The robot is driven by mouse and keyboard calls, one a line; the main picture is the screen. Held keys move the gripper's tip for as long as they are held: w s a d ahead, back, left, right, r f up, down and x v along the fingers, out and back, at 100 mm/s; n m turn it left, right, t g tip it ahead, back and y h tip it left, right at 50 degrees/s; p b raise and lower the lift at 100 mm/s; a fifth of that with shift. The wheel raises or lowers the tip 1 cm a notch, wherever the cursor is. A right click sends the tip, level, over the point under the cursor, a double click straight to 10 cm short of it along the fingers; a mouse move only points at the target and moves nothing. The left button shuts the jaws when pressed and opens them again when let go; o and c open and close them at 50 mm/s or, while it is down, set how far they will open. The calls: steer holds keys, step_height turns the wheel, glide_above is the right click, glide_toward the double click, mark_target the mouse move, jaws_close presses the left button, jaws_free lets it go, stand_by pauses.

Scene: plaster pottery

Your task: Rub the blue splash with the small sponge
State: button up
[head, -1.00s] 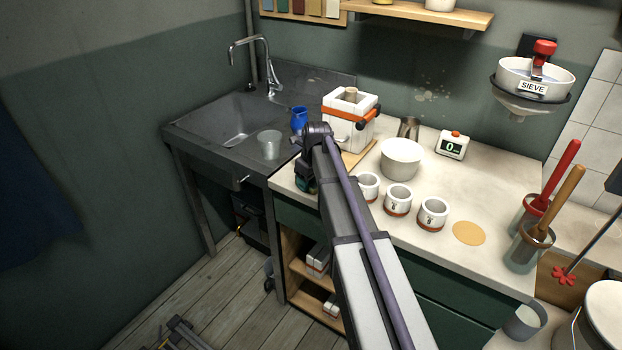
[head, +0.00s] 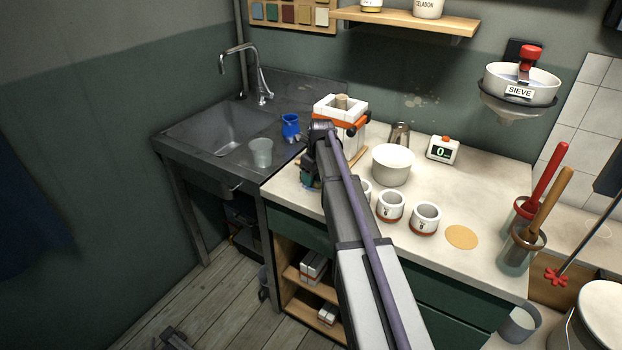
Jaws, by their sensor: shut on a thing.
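My gripper (head: 308,181) is small and dark at the far end of my arm, low over the left end of the pale counter (head: 290,194). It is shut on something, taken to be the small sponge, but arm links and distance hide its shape. Bluish-teal colour shows at the gripper tip, by the counter's front-left part. I cannot tell whether this is the blue splash, the sponge or part of the gripper, nor whether the sponge touches the counter.
A blue jug (head: 290,124) and a clear cup (head: 261,152) stand by the sink (head: 205,135). A white block mould (head: 341,112) stands just behind my gripper. A white bowl (head: 393,166), several small pots (head: 424,219) and a timer (head: 443,150) stand to the right.

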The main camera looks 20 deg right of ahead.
mark_target(303, 194)
steer(key=shift+s+f, duration=0.2)
steer(key=shift+s, duration=0.2)
steer(key=shift+s+a, duration=0.9)
steer(key=shift+s, duration=0.3)
steer(key=shift+s+a+r, duration=0.1)
steer(key=shift+s+a, duration=0.15)
steer(key=shift+a, duration=0.45)
steer(key=shift+s+a+r, duration=0.1)
steer(key=shift+s+a, duration=0.2)
steer(key=shift+a, duration=0.35)
steer(key=shift+s+a, duration=0.25)
steer(key=shift+a, duration=0.45)
steer(key=shift+f, duration=0.15)
steer(key=shift+w+d+r, duration=0.1)
steer(key=shift+w+d, duration=0.6)
steer(key=shift+d, duration=0.35)
steer(key=shift+w+d+r, duration=0.1)
steer(key=shift+w+d, duration=0.6)
steer(key=shift+d, duration=0.35)
steer(key=shift+w+d+r, duration=0.1)
steer(key=shift+w+d, duration=0.6)
steer(key=shift+d, duration=0.35)
step_height(303, 194, up, 6)
steer(key=p, duration=0.6)
